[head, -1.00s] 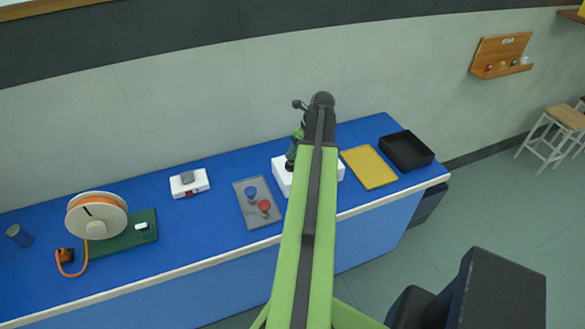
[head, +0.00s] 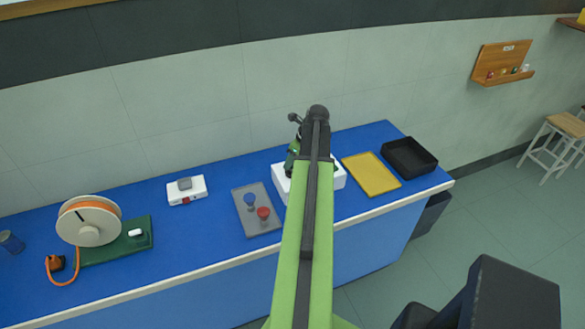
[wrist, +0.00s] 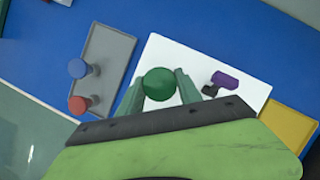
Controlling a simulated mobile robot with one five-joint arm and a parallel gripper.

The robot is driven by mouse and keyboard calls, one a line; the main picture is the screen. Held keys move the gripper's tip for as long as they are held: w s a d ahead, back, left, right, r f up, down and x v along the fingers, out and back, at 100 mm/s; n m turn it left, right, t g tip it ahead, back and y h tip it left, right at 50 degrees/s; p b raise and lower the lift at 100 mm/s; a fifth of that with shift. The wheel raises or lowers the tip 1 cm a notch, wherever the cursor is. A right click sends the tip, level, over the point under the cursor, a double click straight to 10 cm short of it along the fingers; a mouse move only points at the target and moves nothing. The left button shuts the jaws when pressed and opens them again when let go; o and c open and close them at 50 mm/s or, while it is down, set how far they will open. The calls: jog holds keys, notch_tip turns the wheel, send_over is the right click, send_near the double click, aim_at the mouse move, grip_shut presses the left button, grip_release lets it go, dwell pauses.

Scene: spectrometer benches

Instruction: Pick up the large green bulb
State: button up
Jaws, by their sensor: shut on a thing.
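The large green bulb (wrist: 159,84) shows as a round dark green top in the wrist view, between the two green fingers of my gripper (wrist: 158,76). The gripper is shut on it. Below them is a white block (wrist: 155,50) on the blue bench. I cannot tell whether the bulb touches the block. In the head view my arm covers most of the gripper and hides the bulb; the white block (head: 338,180) shows on either side of the arm.
A purple piece with a black part (wrist: 226,80) is just right of the gripper. A grey tray (head: 262,226) with a blue and a red knob lies left of the block. A yellow tray (head: 371,174) and a black bin (head: 409,157) are to the right. A cable reel (head: 89,221) stands far left.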

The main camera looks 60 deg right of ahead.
grip_shut()
jog(key=shift+r, duration=0.1)
jog(key=shift+r+p, duration=0.35)
jog(key=shift+p, duration=0.1)
notch_tip(320, 180, up, 4)
jog(key=p, duration=0.3)
jog(key=shift+f+p, duration=0.15)
jog(key=shift+p, duration=0.2)
jog(key=s+r+p, duration=0.6)
jog(key=s, duration=0.5)
jog(key=shift+s+a, duration=0.35)
